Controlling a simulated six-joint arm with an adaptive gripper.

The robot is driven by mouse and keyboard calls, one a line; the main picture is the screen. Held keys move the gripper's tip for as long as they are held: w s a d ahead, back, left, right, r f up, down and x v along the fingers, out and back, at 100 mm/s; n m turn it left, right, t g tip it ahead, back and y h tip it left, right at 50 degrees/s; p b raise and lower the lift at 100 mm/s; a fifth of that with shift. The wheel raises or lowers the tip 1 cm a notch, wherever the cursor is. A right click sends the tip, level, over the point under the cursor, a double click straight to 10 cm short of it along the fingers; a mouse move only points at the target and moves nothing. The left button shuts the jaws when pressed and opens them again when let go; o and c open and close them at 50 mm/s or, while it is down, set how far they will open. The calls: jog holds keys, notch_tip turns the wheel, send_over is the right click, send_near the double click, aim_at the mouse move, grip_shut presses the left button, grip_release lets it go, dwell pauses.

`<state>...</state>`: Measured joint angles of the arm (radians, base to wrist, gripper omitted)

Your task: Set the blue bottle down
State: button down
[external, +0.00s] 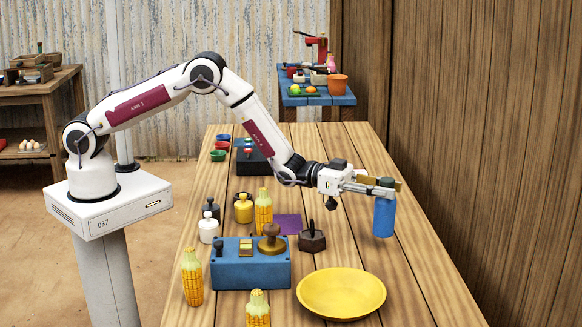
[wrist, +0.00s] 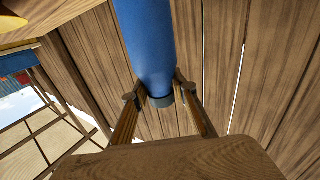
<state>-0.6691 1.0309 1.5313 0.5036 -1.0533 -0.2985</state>
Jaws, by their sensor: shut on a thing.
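The blue bottle (external: 384,216) hangs upright below my gripper (external: 386,186) at the right side of the wooden table. In the wrist view, the two fingers of my gripper (wrist: 160,90) are shut around the dark neck of the blue bottle (wrist: 150,40). The bottle's body extends away from the fingers to the top edge of that view. I cannot tell whether its base touches the table or is slightly above it.
A yellow plate (external: 341,294) lies in front of the bottle. A dark brown weight (external: 312,240) and a purple square (external: 286,224) are to its left. A blue box (external: 250,264) and several corn cobs stand farther left. Table planks (external: 415,270) near the bottle are clear.

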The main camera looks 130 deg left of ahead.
aim_at(385, 203)
jog(key=shift+f, duration=1.9)
jog(key=c, duration=1.6)
grip_release()
jog(key=shift+f, duration=0.1)
jog(key=shift+s, duration=0.25)
jog(key=shift+v, duration=5.7)
